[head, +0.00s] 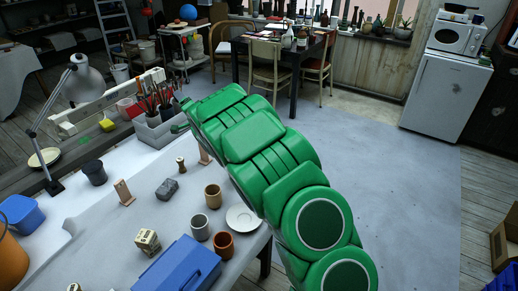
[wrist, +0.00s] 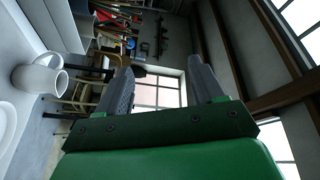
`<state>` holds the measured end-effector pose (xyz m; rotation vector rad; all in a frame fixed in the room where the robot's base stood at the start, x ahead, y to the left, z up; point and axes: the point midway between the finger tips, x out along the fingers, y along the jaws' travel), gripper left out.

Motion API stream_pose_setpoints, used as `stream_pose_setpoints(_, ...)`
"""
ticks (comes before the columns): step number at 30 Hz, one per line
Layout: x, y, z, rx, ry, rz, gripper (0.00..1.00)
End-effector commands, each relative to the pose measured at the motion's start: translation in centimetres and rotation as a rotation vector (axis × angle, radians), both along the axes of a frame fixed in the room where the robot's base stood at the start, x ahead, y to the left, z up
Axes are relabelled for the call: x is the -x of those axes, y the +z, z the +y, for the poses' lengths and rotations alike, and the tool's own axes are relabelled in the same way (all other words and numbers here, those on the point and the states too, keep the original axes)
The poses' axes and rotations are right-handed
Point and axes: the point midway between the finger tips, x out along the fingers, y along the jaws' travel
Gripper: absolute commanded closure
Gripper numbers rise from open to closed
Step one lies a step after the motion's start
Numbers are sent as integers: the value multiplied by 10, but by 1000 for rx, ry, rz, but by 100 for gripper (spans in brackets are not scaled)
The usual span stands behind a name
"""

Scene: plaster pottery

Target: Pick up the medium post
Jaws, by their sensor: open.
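My gripper (wrist: 160,68) is open in the wrist view, its two grey fingers apart with nothing between them. In the head view my green arm reaches over the right side of the work table, and the fingers cannot be made out. No thing is clearly marked as the medium post. Upright candidates on the table are a light brown post (head: 123,192) at the left and a small dark and tan piece (head: 181,164) near the middle. Another tan upright piece (head: 204,154) is partly hidden by my arm. My gripper touches none of them in the wrist view.
Cups (head: 213,196), a saucer (head: 242,219), a grey block (head: 167,189) and a blue box (head: 178,268) crowd the table's front. The wrist view shows a white jug (wrist: 40,80) at left.

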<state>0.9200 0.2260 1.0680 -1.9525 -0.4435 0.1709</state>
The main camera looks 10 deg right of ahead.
Motion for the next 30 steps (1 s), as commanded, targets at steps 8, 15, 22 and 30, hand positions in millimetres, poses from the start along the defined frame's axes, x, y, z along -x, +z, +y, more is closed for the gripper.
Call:
stream_pose_setpoints(8, -11, -22, -74, 323, 77, -69, 32)
stream_pose_setpoints(15, -5, -50, -143, 602, 158, -120, 32)
stream_pose_setpoints(22, 13, -81, -214, 862, 251, -166, 32)
stream_pose_setpoints(30, 39, -111, -276, 1071, 344, -197, 32)
